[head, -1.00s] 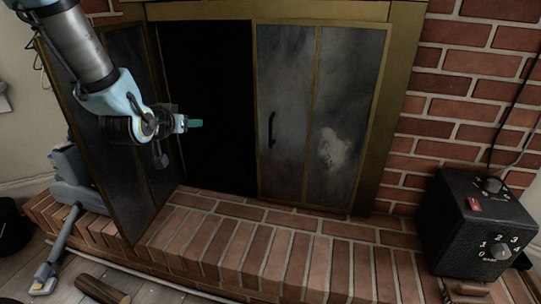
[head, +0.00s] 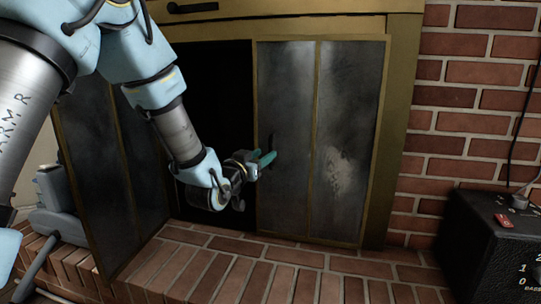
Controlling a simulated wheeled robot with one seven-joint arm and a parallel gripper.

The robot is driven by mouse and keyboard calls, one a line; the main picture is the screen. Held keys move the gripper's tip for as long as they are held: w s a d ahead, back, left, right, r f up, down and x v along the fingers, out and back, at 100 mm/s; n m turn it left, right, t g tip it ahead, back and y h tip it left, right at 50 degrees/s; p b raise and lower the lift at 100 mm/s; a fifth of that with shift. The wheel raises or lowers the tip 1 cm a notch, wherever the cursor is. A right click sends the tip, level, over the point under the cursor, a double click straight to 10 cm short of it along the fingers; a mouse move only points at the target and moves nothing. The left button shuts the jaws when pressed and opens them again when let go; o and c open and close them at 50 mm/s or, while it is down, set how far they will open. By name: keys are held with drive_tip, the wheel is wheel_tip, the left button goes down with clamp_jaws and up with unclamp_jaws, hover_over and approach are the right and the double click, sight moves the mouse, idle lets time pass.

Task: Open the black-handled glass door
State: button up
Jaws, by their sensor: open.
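The fireplace has smoky glass doors in brass-coloured frames. The right-hand glass door (head: 345,110) is shut, with a black upright handle (head: 272,140) near its left edge. The left-hand glass door (head: 92,160) is swung out and leaves a dark opening (head: 225,95). My gripper (head: 265,160) has its teal fingers open at the handle's lower part and partly hides it. I cannot tell whether the fingers touch the handle or straddle it.
A brick hearth (head: 270,270) runs below the doors. A black box with dials (head: 495,240) stands at the right by the brick wall (head: 460,140). A grey appliance (head: 60,205) lies at the left beside the open door.

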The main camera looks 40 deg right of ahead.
sight(270, 151)
drive_tip(key=shift+b+x, duration=0.5)
drive_tip(key=shift+x, duration=2.15)
clamp_jaws()
